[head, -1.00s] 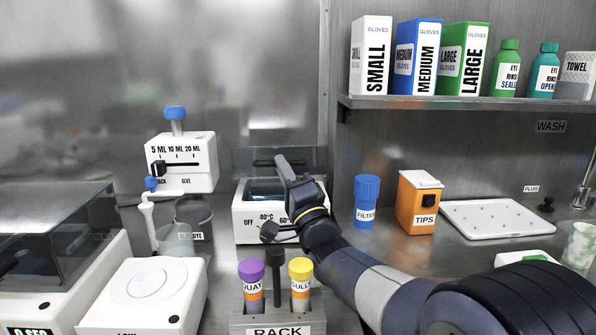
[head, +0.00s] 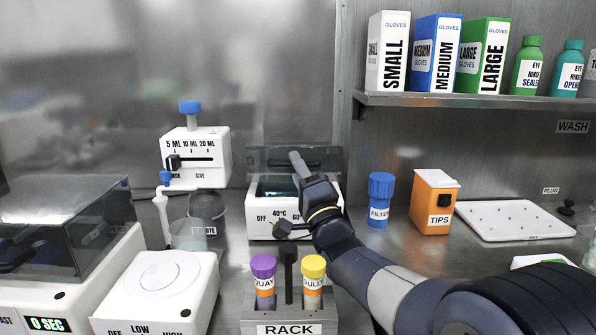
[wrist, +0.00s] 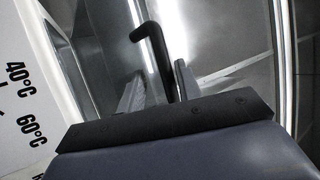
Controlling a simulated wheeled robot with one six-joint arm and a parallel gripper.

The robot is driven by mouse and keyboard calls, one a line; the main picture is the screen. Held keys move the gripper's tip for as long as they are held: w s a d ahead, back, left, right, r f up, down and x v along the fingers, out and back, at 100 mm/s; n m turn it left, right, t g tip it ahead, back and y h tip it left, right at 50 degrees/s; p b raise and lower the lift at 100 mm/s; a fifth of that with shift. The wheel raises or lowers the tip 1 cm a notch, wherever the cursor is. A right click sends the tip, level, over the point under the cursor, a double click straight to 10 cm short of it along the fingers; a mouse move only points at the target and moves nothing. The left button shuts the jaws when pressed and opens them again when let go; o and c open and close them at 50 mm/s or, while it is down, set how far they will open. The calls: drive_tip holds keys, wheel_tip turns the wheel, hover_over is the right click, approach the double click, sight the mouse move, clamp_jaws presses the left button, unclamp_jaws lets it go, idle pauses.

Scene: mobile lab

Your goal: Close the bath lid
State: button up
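The white bath (head: 262,228) stands against the back wall in the head view, with OFF, 40°C and 60°C on its front. Its see-through grey lid (head: 262,160) stands raised at the back, and the open basin shows below. My gripper (head: 299,165) is in front of the lid, over the right part of the bath. In the wrist view, a black bent handle (wrist: 152,48) shows between the two grey fingers of my gripper (wrist: 160,82). The fingers are apart, with gaps beside the handle. I cannot tell whether either touches it. The bath's front panel (wrist: 25,100) is at the left.
A rack (head: 290,314) with purple- and yellow-capped tubes stands in front of the bath. A dispenser (head: 205,158) and a beaker (head: 207,207) are to the left. A blue filter bottle (head: 380,200) and an orange tips box (head: 433,203) are to the right.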

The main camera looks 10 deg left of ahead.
drive_tip(key=o, duration=0.3)
wheel_tip(320, 180, up, 10)
drive_tip(key=p, duration=0.3)
drive_tip(key=shift+w+a+f, duration=0.1)
drive_tip(key=shift+w+f, duration=0.05)
drive_tip(key=shift+f, duration=0.1)
drive_tip(key=o, duration=0.5)
drive_tip(key=shift+r, duration=0.45)
drive_tip(key=shift+f, duration=0.6)
drive_tip(key=shift+c, duration=0.9)
drive_tip(key=shift+s+d+f+b, duration=0.6)
drive_tip(key=shift+f+b, duration=0.15)
drive_tip(key=shift+b, duration=0.15)
drive_tip(key=shift+s+d+f+b, duration=0.45)
drive_tip(key=shift+d+f+b, duration=0.15)
drive_tip(key=shift+f+b, duration=0.25)
drive_tip(key=c, duration=0.3)
drive_tip(key=shift+s+d+f+b, duration=0.2)
drive_tip(key=shift+s+d+b, duration=0.15)
drive_tip(key=shift+s+b, duration=0.1)
drive_tip(key=c, duration=0.3)
drive_tip(key=shift+s+d+f+b, duration=0.55)
drive_tip(key=shift+f+b, duration=0.15)
drive_tip(key=shift+f, duration=0.2)
drive_tip(key=shift+s+d+f+b, duration=0.5)
drive_tip(key=shift+f+b, duration=0.15)
drive_tip(key=shift+f, duration=0.2)
drive_tip(key=shift+s+d+f+b, duration=0.55)
drive_tip(key=shift+f+b, duration=0.15)
drive_tip(key=shift+f, duration=0.2)
